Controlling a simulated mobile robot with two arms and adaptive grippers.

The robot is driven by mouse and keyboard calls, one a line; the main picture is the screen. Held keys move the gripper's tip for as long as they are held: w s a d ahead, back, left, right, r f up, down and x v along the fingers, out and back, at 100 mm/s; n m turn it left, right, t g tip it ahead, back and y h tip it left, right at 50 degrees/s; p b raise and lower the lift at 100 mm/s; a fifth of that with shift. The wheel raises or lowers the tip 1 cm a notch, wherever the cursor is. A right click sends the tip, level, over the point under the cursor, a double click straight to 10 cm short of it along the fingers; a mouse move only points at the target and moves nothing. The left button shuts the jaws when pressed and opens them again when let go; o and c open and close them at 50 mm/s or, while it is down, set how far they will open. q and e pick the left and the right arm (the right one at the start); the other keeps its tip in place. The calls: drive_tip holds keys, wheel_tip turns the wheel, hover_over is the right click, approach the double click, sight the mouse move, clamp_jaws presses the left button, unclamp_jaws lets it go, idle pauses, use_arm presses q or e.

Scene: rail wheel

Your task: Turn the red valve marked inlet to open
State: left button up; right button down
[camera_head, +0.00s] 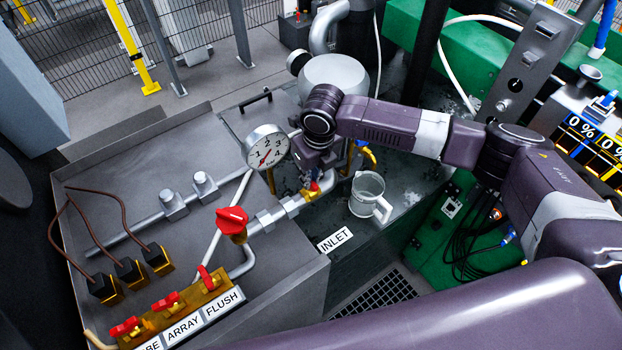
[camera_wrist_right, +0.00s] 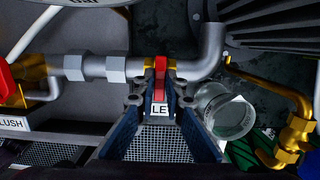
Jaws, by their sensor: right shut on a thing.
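The red inlet valve handle (camera_wrist_right: 160,72) shows in the right wrist view as a narrow red bar, standing crosswise to the grey pipe. My right gripper (camera_wrist_right: 162,97) is shut on it, one finger on each side. In the head view, my right gripper (camera_head: 316,180) comes down over the pipe's right end and hides most of the handle (camera_head: 314,187). The white INLET label (camera_head: 335,240) lies on the panel in front of it; the wrist view shows part of the label between the fingers. My left gripper is out of view.
A larger red valve (camera_head: 232,218) sits left on the same pipe, near a pressure gauge (camera_head: 266,148). A clear jug (camera_head: 367,193) stands close right of the gripper. Small red valves (camera_head: 167,301) line the lower left, above ARRAY and FLUSH labels.

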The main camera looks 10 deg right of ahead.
drive_tip(key=shift+r+n, duration=0.1)
drive_tip(key=shift+n, duration=0.8)
drive_tip(key=n, duration=0.2)
drive_tip(key=shift+n, duration=0.4)
drive_tip(key=c, duration=1.9)
unclamp_jaws()
drive_tip(key=shift+p, duration=0.35)
wheel_tip(320, 180, up, 7)
drive_tip(key=p, duration=0.6)
